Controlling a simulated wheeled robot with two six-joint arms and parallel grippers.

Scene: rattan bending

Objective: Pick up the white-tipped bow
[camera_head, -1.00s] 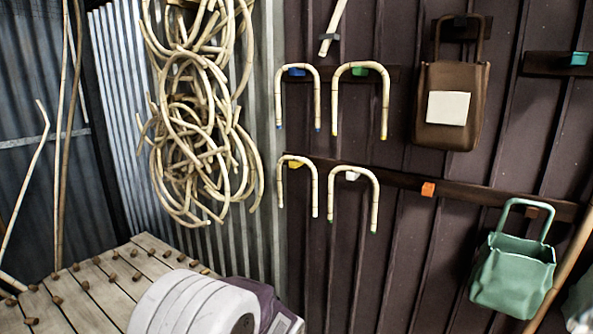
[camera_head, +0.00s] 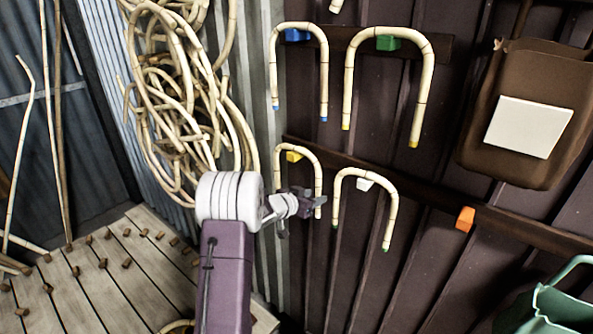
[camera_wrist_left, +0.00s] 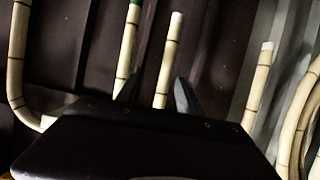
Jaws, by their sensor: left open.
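The white-tipped bow (camera_head: 291,150) hangs on a yellow peg (camera_head: 293,157), lower left of the bows on the dark wall. My left gripper (camera_head: 318,204) is open near the lower end of its right leg. In the left wrist view, where the bows appear upside down, that leg (camera_wrist_left: 166,62) stands between the spread fingertips (camera_wrist_left: 158,92), with its white tip clear above them. The bow's other leg (camera_wrist_left: 258,85) is to the right there. I cannot tell whether the fingers touch the leg. My right gripper is not in view.
A green-tipped bow (camera_head: 391,210) on a white peg (camera_head: 364,184) hangs close on the right. Above hang a blue-tipped bow (camera_head: 274,70) and a yellow-tipped bow (camera_head: 348,80). A rattan coil bundle (camera_head: 150,85) is left; a brown bag (camera_head: 475,130) hangs right. A slatted table (camera_head: 110,280) lies below.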

